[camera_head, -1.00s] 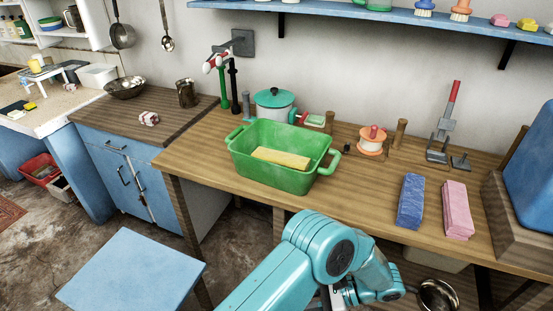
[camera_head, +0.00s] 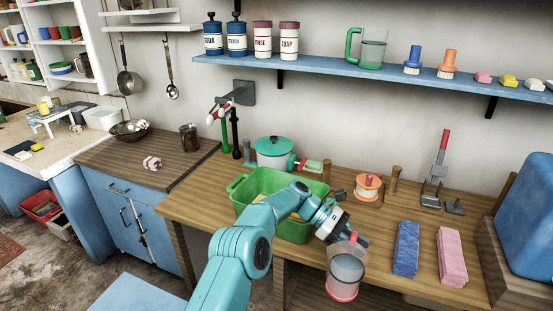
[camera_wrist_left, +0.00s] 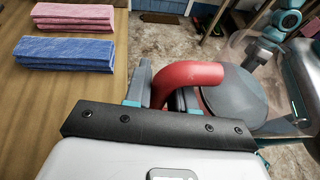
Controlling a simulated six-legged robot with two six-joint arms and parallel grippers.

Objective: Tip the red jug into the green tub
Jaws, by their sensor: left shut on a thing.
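The red jug (camera_head: 343,285) is clear-walled with a red base and a red handle, and holds grey contents. It hangs upright in front of the table's front edge, right of the green tub. My left gripper (camera_head: 347,238) is shut on its handle. In the left wrist view the red handle (camera_wrist_left: 190,78) sits between the fingers, with the clear body to the right. The green tub (camera_head: 268,178) stands on the table, partly hidden behind my left arm.
A teal-lidded pot (camera_head: 275,153) stands behind the tub. Right of it are an orange-and-white spool (camera_head: 368,188), a blue cloth (camera_head: 406,248) and a pink cloth (camera_head: 451,256). A blue shelf (camera_head: 330,69) with bottles and brushes runs above.

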